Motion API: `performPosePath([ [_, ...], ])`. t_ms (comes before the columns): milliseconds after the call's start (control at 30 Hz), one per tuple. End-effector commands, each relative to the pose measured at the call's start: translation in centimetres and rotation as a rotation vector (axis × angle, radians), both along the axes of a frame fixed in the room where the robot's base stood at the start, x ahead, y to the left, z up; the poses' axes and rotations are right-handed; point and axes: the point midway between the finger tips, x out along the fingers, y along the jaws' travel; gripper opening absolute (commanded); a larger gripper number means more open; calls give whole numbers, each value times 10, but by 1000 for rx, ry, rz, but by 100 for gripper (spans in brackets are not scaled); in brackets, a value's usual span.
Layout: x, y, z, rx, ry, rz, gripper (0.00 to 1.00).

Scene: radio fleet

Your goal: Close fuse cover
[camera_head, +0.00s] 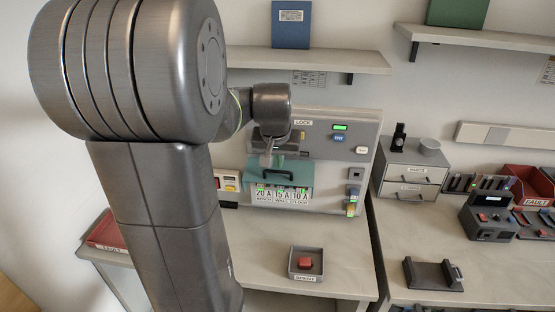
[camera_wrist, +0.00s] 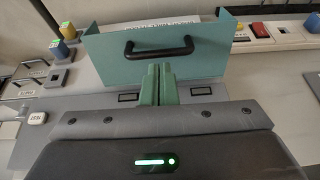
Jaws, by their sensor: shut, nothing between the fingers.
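The fuse cover (camera_head: 285,172) is a teal lid with a black handle on the grey panel in the head view. It stands tilted out over the fuse row, and the labels 20 A, 15 A and 10 A (camera_head: 283,194) show below its lower edge. In the wrist view the teal cover (camera_wrist: 210,62) and its black handle (camera_wrist: 158,47) fill the upper middle. My gripper (camera_wrist: 157,68) has its green fingers shut and empty, overlapping the cover's near side below the handle. Whether they touch it, I cannot tell. In the head view my gripper (camera_head: 267,160) is at the cover's upper edge.
The grey panel (camera_head: 340,157) carries buttons and a green display. A small tray (camera_head: 293,276) with a red block stands on the bench in front. A drawer box (camera_head: 410,174) stands right of the panel. A shelf (camera_head: 320,60) runs above. The bench front is mostly clear.

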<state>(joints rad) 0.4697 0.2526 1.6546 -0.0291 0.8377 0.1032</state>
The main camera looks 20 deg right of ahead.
Motion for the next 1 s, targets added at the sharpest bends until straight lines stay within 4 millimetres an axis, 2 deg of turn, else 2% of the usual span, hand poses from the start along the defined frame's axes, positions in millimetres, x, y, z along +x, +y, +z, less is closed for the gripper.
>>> performPosePath([
  [1000,-6,4,-12,-35,-57,0,0],
])
